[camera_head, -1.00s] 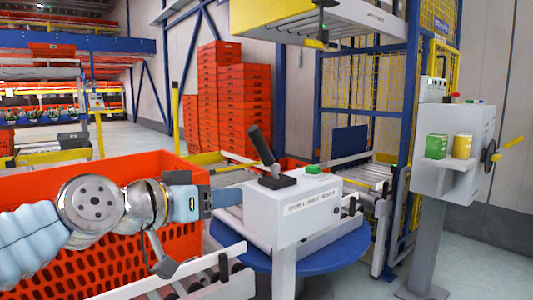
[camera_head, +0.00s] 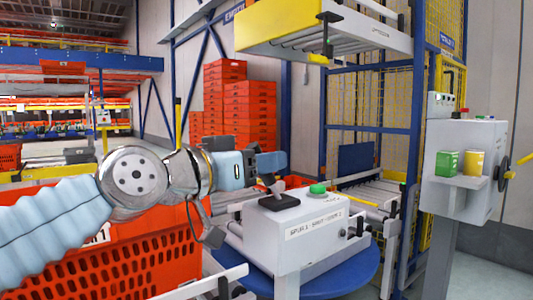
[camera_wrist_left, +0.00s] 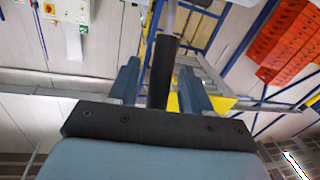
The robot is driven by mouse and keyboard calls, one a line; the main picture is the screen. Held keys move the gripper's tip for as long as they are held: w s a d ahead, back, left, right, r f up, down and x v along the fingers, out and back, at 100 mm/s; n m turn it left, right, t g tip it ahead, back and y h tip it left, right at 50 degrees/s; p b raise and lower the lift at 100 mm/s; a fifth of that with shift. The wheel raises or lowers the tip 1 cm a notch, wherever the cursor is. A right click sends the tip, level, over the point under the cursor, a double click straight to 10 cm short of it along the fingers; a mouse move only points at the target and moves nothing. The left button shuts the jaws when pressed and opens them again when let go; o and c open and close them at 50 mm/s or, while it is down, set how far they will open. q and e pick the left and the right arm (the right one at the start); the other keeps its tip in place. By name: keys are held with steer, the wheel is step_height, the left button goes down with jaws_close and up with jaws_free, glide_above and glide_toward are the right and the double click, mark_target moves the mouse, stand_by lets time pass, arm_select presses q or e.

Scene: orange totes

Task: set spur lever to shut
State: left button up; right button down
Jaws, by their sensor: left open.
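The spur lever is a black handle on a black base (camera_head: 279,201) on top of a white control box (camera_head: 312,238). Most of the handle is hidden behind my left gripper (camera_head: 270,163) in the head view. In the left wrist view the black handle (camera_wrist_left: 164,75) stands between the two blue fingers of my left gripper (camera_wrist_left: 160,66). The gripper is open, with a gap showing on each side of the handle. A label strip on the box's front carries small text starting with "SPUR". My right gripper is not in view.
A green button (camera_head: 318,189) sits on the box beside the lever base. A blue round table (camera_head: 350,275) and a roller conveyor lie around the box. An orange tote (camera_head: 160,260) is below my left arm. A grey panel post (camera_head: 465,150) stands at right.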

arm_select(q)
steer(key=shift+x, duration=0.85)
jaws_close()
